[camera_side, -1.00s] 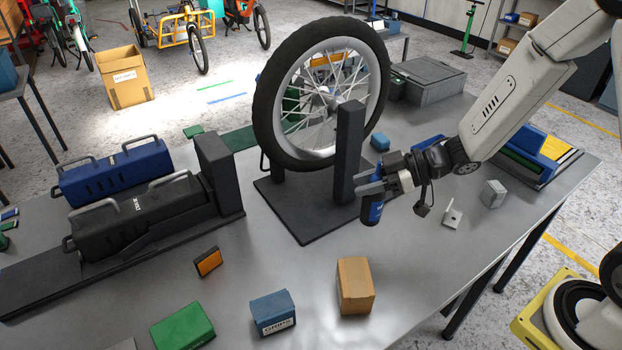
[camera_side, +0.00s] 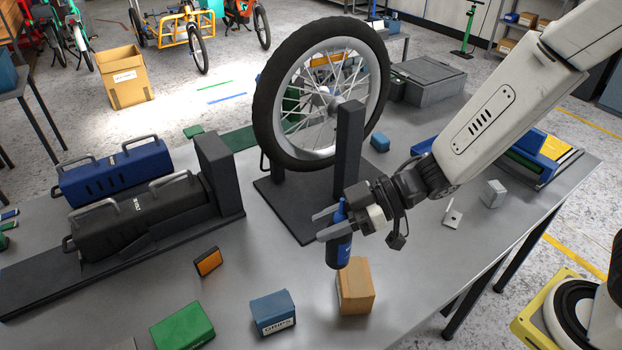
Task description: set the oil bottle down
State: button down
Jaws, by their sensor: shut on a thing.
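The oil bottle (camera_side: 339,249) is small and dark blue, and it hangs nearly upright in my gripper (camera_side: 328,226). My gripper is shut on the upper part of the bottle, with its fingers pointing left. In the picture the bottle's lower end is just above and left of the tan box, in front of the wheel stand. The bottle appears to be above the grey table (camera_side: 420,275); the exact gap under it cannot be told.
A spoked wheel (camera_side: 257,110) stands in a black stand (camera_side: 347,150) behind the gripper. A tan box (camera_side: 355,288), a blue box (camera_side: 273,313), a green box (camera_side: 182,327) and an orange reflector (camera_side: 208,261) are at the front. Black and blue battery cases (camera_side: 135,215) are at left. Table between reflector and tan box is clear.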

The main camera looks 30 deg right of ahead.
jog(key=w+a+f, duration=0.6)
jog(key=w+f, duration=0.3)
jog(key=w, duration=0.3)
jog(key=shift+f, duration=0.15)
dwell(0.3)
jog(key=shift+w+a+f, duration=0.1)
jog(key=shift+w+f, duration=0.05)
jog(key=shift+f, duration=0.8)
jog(key=shift+w+f, duration=0.1)
jog(key=shift+f, duration=0.8)
jog(key=shift+f, duration=0.15)
jog(key=shift+c, duration=2.1)
grip_release()
